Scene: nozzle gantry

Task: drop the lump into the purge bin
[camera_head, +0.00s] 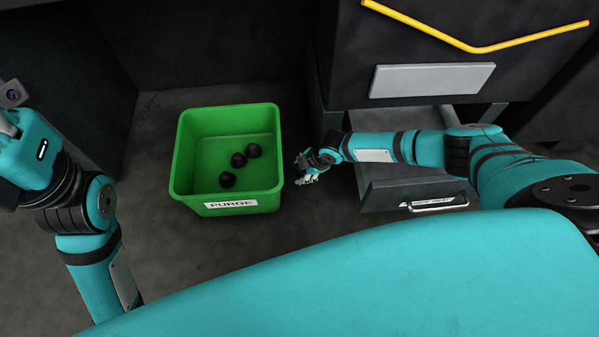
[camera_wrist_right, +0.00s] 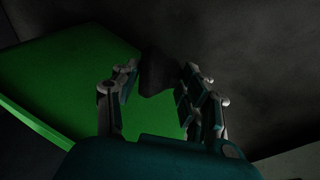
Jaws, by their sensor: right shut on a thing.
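The purge bin (camera_head: 228,207) is a green open box with a PURGE label, standing on the floor left of centre in the head view. My right gripper (camera_head: 307,178) is just right of the bin in that picture. In the right wrist view my right gripper (camera_wrist_right: 157,90) is shut on a dark lump (camera_wrist_right: 155,70), held between its fingertips. The bin's green surface (camera_wrist_right: 65,85) fills the left behind the fingers. The lump is hard to make out in the head view. My left arm is at the left edge, its fingers mostly cut off.
Several dark lumps (camera_head: 238,160) lie in the bin. A grey open drawer (camera_head: 385,195) with a handle is under my right forearm. A dark cabinet with a yellow bar (camera_head: 480,49) stands behind. Bare floor (camera_head: 165,255) lies in front of the bin.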

